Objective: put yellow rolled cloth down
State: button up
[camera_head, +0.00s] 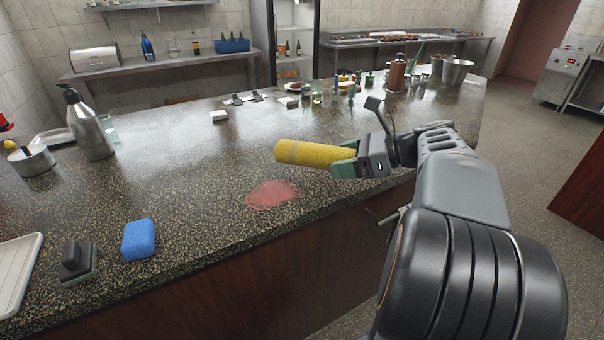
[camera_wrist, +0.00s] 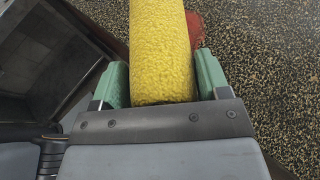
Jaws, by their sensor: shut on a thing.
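The yellow rolled cloth (camera_head: 315,154) has a pale band near its far end and points to the left in the head view. My gripper (camera_head: 345,165) is shut on its near end. In the wrist view the cloth (camera_wrist: 160,50) lies between the two green fingers of my gripper (camera_wrist: 160,85). The cloth appears to be held above the speckled counter (camera_head: 190,190), near its front edge. A reddish stain (camera_head: 273,194) is on the counter below and left of the cloth. The part of the cloth inside the gripper is hidden in the head view.
A blue sponge (camera_head: 139,239), a dark block (camera_head: 77,262) and a white tray (camera_head: 18,268) lie at the front left. A metal pump bottle (camera_head: 88,125) stands farther back. Bottles and metal pots (camera_head: 456,71) crowd the far right end. The counter's middle is mostly clear.

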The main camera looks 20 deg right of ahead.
jog(key=w+d+f, duration=0.2)
jog(key=w+f, duration=0.2)
jog(key=w, duration=0.4)
jog(key=b, duration=0.1)
send_over(328, 182)
jog(key=s, duration=0.1)
jog(key=f, duration=0.4)
jog(key=shift+a+f, duration=0.1)
jog(key=shift+a, duration=0.15)
jog(key=shift+w+d+f, duration=0.2)
jog(key=shift+w+f, duration=0.3)
jog(key=shift+f, duration=0.2)
jog(key=shift+w+f+b, duration=0.1)
jog(key=shift+f+b, duration=0.3)
jog(key=shift+f, duration=1.2)
jog(key=shift+f, duration=0.15)
jog(key=o, duration=0.9)
jog(key=shift+o, duration=0.2)
